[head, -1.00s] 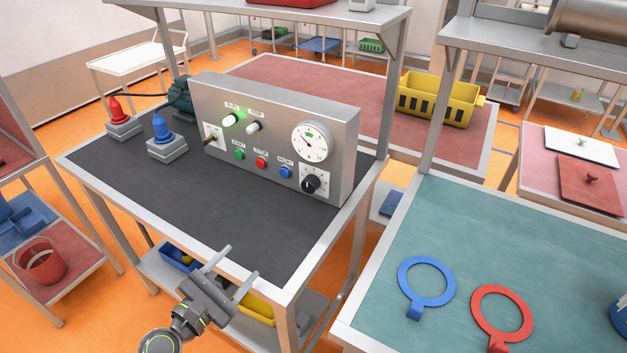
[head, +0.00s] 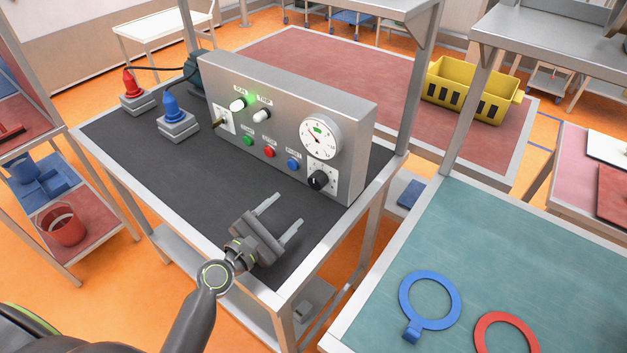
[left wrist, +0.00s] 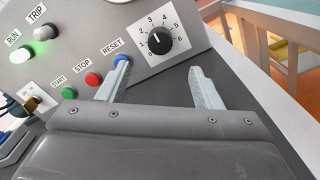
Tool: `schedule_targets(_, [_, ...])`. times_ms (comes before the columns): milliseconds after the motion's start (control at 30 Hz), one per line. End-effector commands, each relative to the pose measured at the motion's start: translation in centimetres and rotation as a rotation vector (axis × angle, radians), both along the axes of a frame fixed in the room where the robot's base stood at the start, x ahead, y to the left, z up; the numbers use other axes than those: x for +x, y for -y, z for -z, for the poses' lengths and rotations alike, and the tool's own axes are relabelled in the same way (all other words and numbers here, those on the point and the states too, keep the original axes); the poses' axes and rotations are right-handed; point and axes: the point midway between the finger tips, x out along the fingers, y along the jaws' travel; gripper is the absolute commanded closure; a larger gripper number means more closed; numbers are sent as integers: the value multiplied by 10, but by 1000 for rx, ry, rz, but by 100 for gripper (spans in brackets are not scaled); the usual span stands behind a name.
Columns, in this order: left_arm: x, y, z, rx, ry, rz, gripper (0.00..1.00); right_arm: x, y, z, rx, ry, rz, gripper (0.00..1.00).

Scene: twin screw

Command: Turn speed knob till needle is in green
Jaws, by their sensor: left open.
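The black speed knob (head: 319,180) sits on a white numbered dial plate at the lower right of the grey control panel (head: 260,91). In the left wrist view the knob (left wrist: 159,42) is beyond and between my fingertips. The round gauge (head: 320,137) is above the knob. Its needle points to the upper left, and a small green patch shows near its top. My left gripper (head: 284,212) is open and empty over the black bench top, short of the panel and not touching the knob. My right gripper is out of view.
The panel also carries a lit green RUN lamp (head: 238,104), an unlit TRIP lamp (head: 261,115), green, red and blue buttons (head: 293,164) and a toggle switch. Blue (head: 174,120) and red (head: 133,92) devices stand left of the panel. The black bench top (head: 190,170) before the panel is clear.

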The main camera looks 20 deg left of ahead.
Motion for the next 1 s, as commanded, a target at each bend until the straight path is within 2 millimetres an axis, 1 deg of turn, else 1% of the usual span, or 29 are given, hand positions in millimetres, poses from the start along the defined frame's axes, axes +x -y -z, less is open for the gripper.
schedule_targets(33, [12, 4, -3, -1, 1, 0, 41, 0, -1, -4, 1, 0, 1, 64])
schedule_targets(300, [65, 24, -2, 0, 1, 2, 41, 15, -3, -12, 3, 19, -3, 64])
schedule_targets(500, [93, 34, 0, 1, 1, 1, 41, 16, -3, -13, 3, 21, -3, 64])
schedule_targets(700, [105, 38, 0, 3, 1, 1, 41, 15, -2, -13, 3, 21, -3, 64])
schedule_targets(967, [106, 39, 0, 2, 0, -1, 41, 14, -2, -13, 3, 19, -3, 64])
schedule_targets(1000, [106, 39, 0, 2, 1, 0, 42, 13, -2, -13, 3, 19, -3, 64])
